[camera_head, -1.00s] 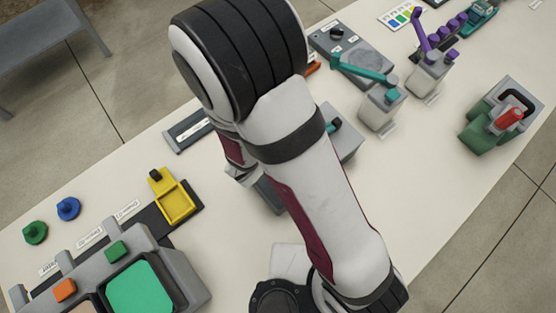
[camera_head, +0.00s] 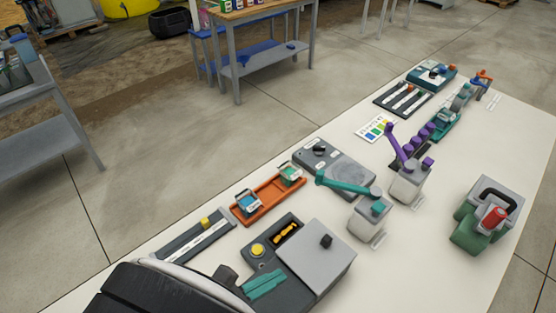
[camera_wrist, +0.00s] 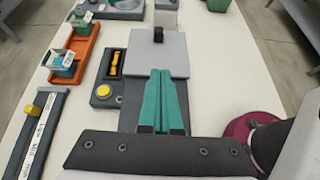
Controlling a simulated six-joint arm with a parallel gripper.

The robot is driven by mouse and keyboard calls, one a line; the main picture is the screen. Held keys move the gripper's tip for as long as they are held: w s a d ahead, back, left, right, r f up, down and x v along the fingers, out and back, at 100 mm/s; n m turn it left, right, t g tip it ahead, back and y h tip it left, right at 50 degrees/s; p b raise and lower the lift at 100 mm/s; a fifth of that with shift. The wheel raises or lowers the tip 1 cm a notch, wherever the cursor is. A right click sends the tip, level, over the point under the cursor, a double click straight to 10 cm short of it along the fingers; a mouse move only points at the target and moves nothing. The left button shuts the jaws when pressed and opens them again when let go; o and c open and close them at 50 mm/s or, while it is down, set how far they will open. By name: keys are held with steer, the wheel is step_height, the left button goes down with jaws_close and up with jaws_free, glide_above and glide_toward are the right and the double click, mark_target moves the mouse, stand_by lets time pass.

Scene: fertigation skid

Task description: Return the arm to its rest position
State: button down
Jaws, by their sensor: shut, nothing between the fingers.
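My gripper (camera_wrist: 161,85) shows in the wrist view with its two teal fingers side by side, shut and empty. It hangs over a dark device (camera_wrist: 112,90) that has a grey lid (camera_wrist: 172,52), a yellow button and a yellow item in a slot. In the head view, my arm (camera_head: 150,290) fills the lower left corner as a dark, ribbed part. Teal strips in front of the device there look like my fingers. How far the fingertips are above the device I cannot tell.
An orange tray (camera_head: 268,199) with two small containers stands behind the device, near a labelled rail (camera_head: 195,240). Grey dispensers with teal (camera_head: 368,218) and purple (camera_head: 406,184) levers stand to the right. A green-grey holder (camera_head: 487,216) has a red part. The table's right front is clear.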

steer(key=s+d+r+m+g, duration=0.2)
steer(key=d+m+g, duration=0.4)
steer(key=d+m, duration=0.3)
steer(key=s+r+m+g+y, duration=0.1)
steer(key=m+y, duration=0.4)
steer(key=m, duration=0.6)
steer(key=s+r+m+g+y, duration=0.1)
steer(key=s+r+m+y, duration=0.3)
steer(key=m, duration=0.8)
steer(key=shift+s+a+r+y, duration=0.2)
steer(key=shift+s+y, duration=0.4)
steer(key=shift+s, duration=0.25)
steer(key=shift+f, duration=0.1)
